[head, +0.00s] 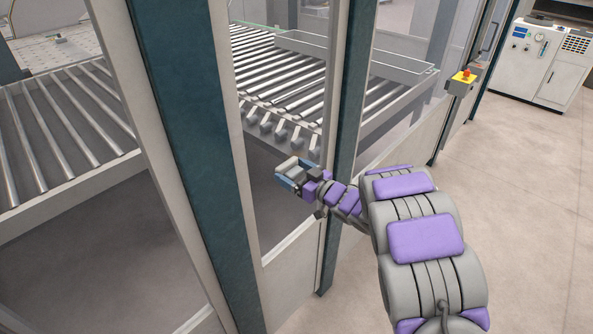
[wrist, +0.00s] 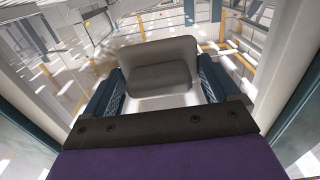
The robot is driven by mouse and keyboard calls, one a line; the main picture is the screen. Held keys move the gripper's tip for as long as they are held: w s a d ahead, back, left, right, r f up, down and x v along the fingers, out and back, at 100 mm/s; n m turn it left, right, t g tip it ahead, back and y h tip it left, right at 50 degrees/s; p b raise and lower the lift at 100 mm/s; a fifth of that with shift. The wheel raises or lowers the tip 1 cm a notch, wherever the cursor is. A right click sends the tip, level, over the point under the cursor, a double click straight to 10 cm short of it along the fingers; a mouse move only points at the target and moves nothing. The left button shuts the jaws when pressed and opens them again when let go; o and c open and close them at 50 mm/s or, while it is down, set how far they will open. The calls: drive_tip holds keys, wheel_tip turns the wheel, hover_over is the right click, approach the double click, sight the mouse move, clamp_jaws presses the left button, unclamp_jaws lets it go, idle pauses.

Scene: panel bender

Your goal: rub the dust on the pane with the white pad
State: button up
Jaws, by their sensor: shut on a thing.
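The white pad (head: 289,163) is at the end of my gripper (head: 292,173), in front of the clear pane (head: 272,215) between two dark teal posts. My gripper is shut on the pad's grip. The pad's far face is hidden, and I cannot tell whether it touches the pane. I cannot make out the dust; pale patches in the wrist view may be glare or the scene beyond.
Teal posts (head: 183,110) and (head: 345,130) with pale frames flank the pane. Roller conveyors (head: 280,70) lie behind the glass. A yellow box with a red button (head: 463,80) is mounted at the right. A grey cabinet (head: 540,62) stands farther back. The floor (head: 535,200) at right is clear.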

sight(308, 147)
drive_tip(key=shift+r+p, duration=0.55)
drive_tip(key=shift+r, duration=0.2)
drive_tip(key=shift+w+d+p, duration=1.05)
drive_tip(key=shift+w+p, duration=0.1)
drive_tip(key=shift+w, duration=0.2)
drive_tip(key=shift+w+d+p, duration=1)
drive_tip(key=shift+w+p, duration=0.15)
drive_tip(key=shift+w, duration=0.15)
drive_tip(key=shift+w+d+f, duration=0.1)
drive_tip(key=shift+w+d, duration=0.1)
drive_tip(key=shift+w, duration=0.1)
drive_tip(key=shift+w+d+p, duration=0.35)
drive_tip(key=shift+w+p, duration=0.05)
drive_tip(key=shift+p, duration=0.25)
drive_tip(key=shift+w+d+p, duration=0.6)
drive_tip(key=shift+w+d, duration=0.1)
drive_tip(key=shift+w, duration=0.2)
drive_tip(key=shift+v, duration=0.9)
drive_tip(key=shift+b+v, duration=0.3)
drive_tip(key=shift+v, duration=1.8)
